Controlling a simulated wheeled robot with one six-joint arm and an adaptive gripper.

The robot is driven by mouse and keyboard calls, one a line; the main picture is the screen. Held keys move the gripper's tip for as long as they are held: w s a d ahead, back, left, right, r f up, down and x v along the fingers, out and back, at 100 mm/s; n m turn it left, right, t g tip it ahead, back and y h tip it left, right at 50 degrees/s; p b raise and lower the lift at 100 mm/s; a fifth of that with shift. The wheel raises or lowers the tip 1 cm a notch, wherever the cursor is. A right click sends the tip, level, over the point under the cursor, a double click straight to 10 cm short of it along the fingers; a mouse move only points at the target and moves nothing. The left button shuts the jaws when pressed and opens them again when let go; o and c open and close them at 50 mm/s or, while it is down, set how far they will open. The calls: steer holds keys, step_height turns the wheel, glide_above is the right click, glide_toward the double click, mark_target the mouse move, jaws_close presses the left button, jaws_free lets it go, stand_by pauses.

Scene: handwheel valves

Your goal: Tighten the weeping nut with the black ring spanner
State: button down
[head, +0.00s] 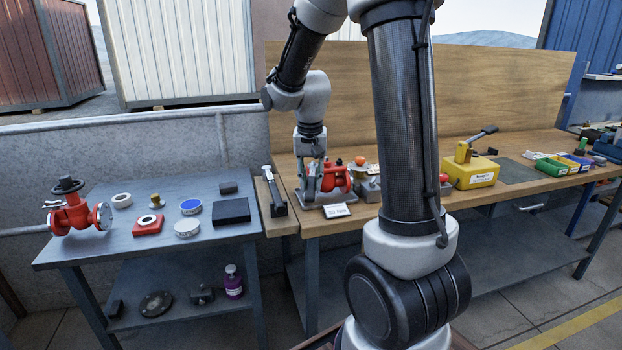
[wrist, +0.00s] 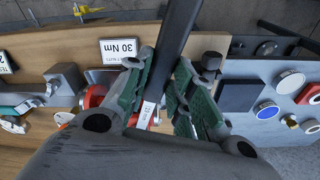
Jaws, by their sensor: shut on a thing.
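My gripper (head: 311,178) is low over the left end of the wooden bench, beside a red valve body (head: 335,178). In the wrist view its green-padded fingers (wrist: 163,72) are shut on a black bar (wrist: 179,35), seemingly the black ring spanner's handle. The bar runs past the fingertips to the top edge of the picture. A small white label (wrist: 147,112) shows between the fingers. Part of the red valve (wrist: 94,97) shows left of the fingers. The spanner's ring end and the weeping nut are hidden, so I cannot tell whether they touch.
A "30 Nm" card (wrist: 120,49) stands in front of the valve. A black-and-silver tool (head: 273,190) lies on a narrow board to the left. The grey table (head: 105,245) holds another red valve (head: 75,212) and small parts. A yellow box (head: 470,172) stands farther right.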

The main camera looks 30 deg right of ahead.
steer(key=shift+r, duration=0.1)
steer(key=shift+r, duration=0.3)
steer(key=shift+r, duration=0.4)
steer(key=shift+s+a, duration=0.1)
stand_by(0.7)
